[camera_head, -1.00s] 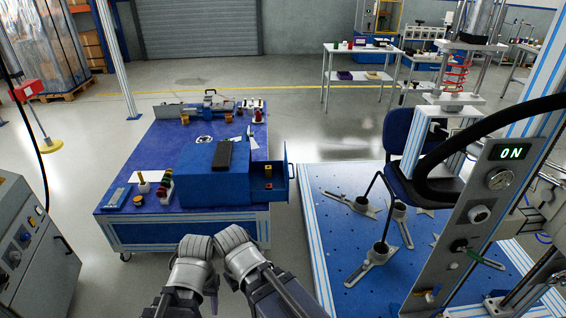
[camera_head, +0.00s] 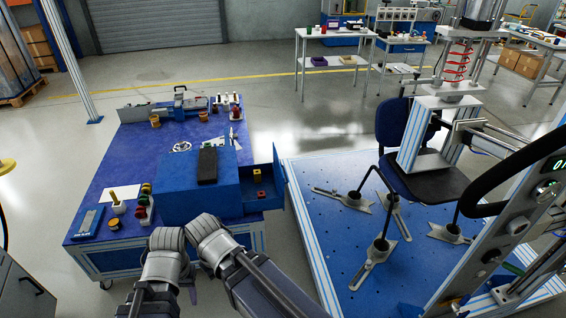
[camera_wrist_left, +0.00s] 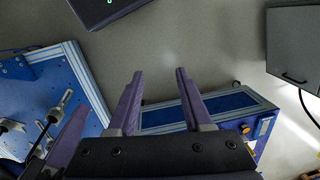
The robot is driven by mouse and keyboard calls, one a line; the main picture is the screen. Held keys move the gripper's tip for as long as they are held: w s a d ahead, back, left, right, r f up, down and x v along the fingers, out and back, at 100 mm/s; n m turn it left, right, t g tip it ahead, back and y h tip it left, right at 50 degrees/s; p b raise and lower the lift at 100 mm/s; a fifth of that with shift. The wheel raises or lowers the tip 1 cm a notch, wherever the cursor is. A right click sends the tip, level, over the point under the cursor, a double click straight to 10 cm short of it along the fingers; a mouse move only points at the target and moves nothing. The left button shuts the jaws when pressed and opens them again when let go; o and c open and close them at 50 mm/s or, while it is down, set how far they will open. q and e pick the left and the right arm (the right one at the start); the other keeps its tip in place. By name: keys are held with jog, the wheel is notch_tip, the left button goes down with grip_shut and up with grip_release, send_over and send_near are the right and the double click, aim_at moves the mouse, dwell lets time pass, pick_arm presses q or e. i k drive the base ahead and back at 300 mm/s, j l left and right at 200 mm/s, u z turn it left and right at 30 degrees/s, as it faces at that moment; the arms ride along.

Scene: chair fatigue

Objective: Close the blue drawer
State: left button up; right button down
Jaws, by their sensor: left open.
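The blue drawer (camera_head: 279,178) stands pulled out from the right side of a blue box (camera_head: 182,202) on the blue worktable (camera_head: 125,164). Small yellow and dark red pieces (camera_head: 260,184) lie inside it. My two arms fold close together at the bottom of the head view, in front of the table and apart from the drawer. My left gripper (camera_wrist_left: 160,75) is open and empty in the left wrist view, its purple fingers spread. A further purple finger-like part shows at the left there; I cannot tell the right gripper's jaws.
A black flat object (camera_head: 208,165) lies on the box. Small bottles and a blue device (camera_head: 87,223) stand left of it. A blue perforated platform (camera_head: 330,240) with metal clamps and a chair (camera_head: 430,180) stands to the right. Grey floor is clear between the platform and the worktable's front.

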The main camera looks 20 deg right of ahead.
aim_at(274, 183)
jog(key=i+l, duration=0.8)
